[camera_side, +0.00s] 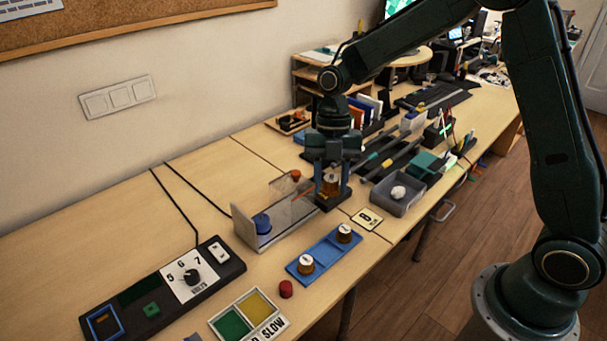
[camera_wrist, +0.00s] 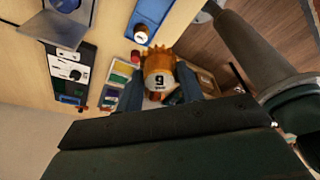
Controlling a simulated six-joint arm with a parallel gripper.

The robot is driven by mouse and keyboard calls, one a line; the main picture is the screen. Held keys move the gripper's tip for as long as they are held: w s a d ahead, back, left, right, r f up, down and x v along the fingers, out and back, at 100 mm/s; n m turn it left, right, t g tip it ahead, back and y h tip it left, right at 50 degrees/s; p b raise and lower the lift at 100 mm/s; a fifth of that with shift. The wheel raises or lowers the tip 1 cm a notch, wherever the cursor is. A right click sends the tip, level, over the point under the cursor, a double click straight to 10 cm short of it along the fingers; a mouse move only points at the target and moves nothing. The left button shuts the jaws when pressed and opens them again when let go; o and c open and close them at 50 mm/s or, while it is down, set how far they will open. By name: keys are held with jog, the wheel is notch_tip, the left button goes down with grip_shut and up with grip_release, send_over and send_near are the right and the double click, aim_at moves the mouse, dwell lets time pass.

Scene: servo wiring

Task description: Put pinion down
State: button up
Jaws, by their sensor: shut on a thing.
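My gripper (camera_side: 331,188) points down at the right end of the clear-walled fixture. It is shut on a brass-coloured pinion (camera_side: 330,185). In the wrist view the held pinion (camera_wrist: 158,65) shows a toothed orange rim and a white face with a dark digit, between my two fingers (camera_wrist: 160,88). I cannot tell whether its underside touches anything. A blue tray (camera_side: 325,254) in front of the fixture carries two other pinions with white tops, one at the left end (camera_side: 306,263) and one at the right end (camera_side: 344,234).
The clear fixture (camera_side: 290,215) holds a blue part (camera_side: 262,223). A grey bin (camera_side: 400,206) with a white lump stands to the right. A numbered card (camera_side: 368,219), red cap (camera_side: 286,289), coloured pads (camera_side: 232,324) and a dial panel (camera_side: 150,305) lie nearby. Bare table lies left of the fixture.

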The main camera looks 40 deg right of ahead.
jog(key=m, duration=0.2)
jog(key=m+t, duration=0.1)
jog(key=m, duration=0.1)
jog(key=w+f+m, duration=0.1)
jog(key=m, duration=0.2)
jog(key=shift+w+d+f+t+y, duration=0.1)
jog(key=shift+d+t+y, duration=0.2)
jog(key=shift+d+t, duration=0.1)
jog(key=w+d+m+t+h, duration=0.1)
jog(key=m, duration=0.5)
jog(key=w+d+f+m+t+h, duration=0.1)
jog(key=m, duration=0.6)
jog(key=w+d+m+t+h, duration=0.1)
jog(key=d+m, duration=0.1)
jog(key=m, duration=0.4)
jog(key=shift+d+f+m+t, duration=0.1)
jog(key=shift+f+m+t, duration=0.2)
jog(key=shift+m, duration=0.1)
jog(key=shift+d, duration=0.1)
